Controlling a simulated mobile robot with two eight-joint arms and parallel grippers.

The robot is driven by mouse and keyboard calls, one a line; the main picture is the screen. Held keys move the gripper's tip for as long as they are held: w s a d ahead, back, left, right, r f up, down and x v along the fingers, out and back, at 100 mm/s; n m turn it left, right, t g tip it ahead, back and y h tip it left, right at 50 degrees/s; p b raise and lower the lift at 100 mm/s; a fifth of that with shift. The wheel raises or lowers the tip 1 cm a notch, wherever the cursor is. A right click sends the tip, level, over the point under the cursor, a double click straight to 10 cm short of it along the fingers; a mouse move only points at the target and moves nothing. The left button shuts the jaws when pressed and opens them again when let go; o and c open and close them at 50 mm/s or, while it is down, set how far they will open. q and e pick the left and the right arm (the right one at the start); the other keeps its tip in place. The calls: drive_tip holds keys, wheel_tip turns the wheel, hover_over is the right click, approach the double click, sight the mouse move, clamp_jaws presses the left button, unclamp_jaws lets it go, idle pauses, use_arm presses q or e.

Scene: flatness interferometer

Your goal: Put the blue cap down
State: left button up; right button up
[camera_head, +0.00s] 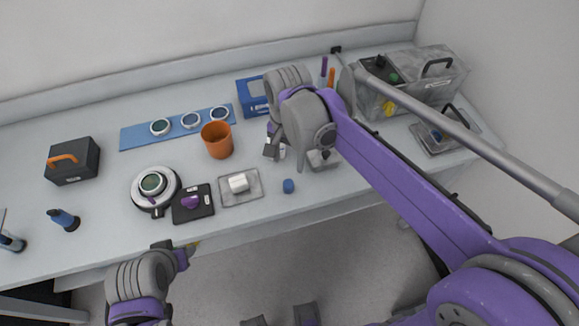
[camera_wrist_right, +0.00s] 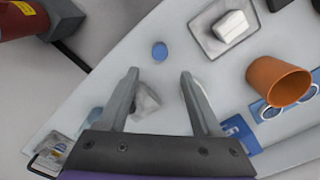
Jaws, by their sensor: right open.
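The small blue cap (camera_head: 288,185) stands on the bench near its front edge, right of a grey tray with a white block. It also shows in the right wrist view (camera_wrist_right: 159,51), beyond my fingertips and apart from them. My right gripper (camera_wrist_right: 159,75) is open, with nothing held between its fingers. In the head view my right gripper (camera_head: 273,148) is over the bench, behind the cap and partly hidden by its own wrist. My left gripper (camera_head: 182,257) is low in front of the bench, and its jaws are unclear.
The grey tray (camera_head: 227,201), orange cup (camera_head: 217,141) and black pad (camera_head: 181,214) lie left of the cap. A blue strip (camera_head: 137,137) with several round optics is behind. A grey machine (camera_head: 432,70) stands at right. Bare bench surrounds the cap.

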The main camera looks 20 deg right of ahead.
drive_tip(key=s+d+f+n+t, duration=0.2)
drive_tip(key=s+d+f+n, duration=0.1)
drive_tip(key=s, duration=0.4)
drive_tip(key=s+d+f+n+t, duration=0.3)
drive_tip(key=s+n, duration=0.2)
drive_tip(key=s, duration=0.2)
drive_tip(key=shift+d+f+n, duration=0.2)
drive_tip(key=shift+d+n, duration=0.1)
